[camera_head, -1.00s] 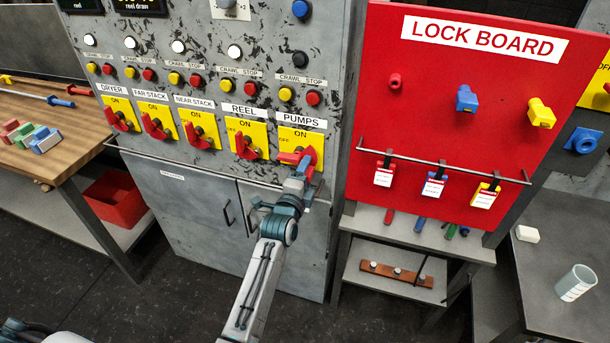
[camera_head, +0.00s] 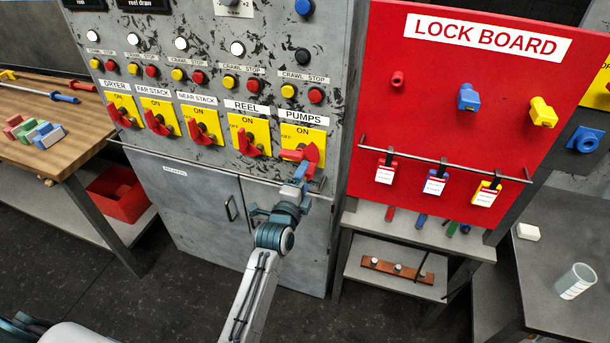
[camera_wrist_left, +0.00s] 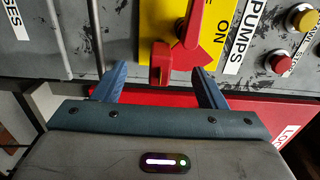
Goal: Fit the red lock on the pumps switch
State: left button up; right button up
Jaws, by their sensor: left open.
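The pumps switch has a yellow plate (camera_head: 314,135) and a red handle (camera_head: 312,156) on the grey cabinet. A red block, which looks like the red lock (camera_wrist_left: 160,62), sits at the switch in the left wrist view, close against the red handle (camera_wrist_left: 190,30). How it is seated on the switch cannot be told. My left gripper (camera_head: 301,172) is just below the switch. In the left wrist view its blue fingers (camera_wrist_left: 159,74) are spread apart, one on each side of the red block, with gaps visible. My right gripper is not in view.
The red lock board (camera_head: 430,150) stands right of the cabinet, with a blue lock (camera_head: 467,97), a yellow lock (camera_head: 541,112), a small red peg (camera_head: 397,79) and tags on a rail. The reel switch (camera_head: 247,142) is close left. Floor in front is clear.

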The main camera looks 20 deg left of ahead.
pick_arm(q)
jog(key=s, duration=0.3)
jog(key=shift+s, duration=0.2)
dwell(0.5)
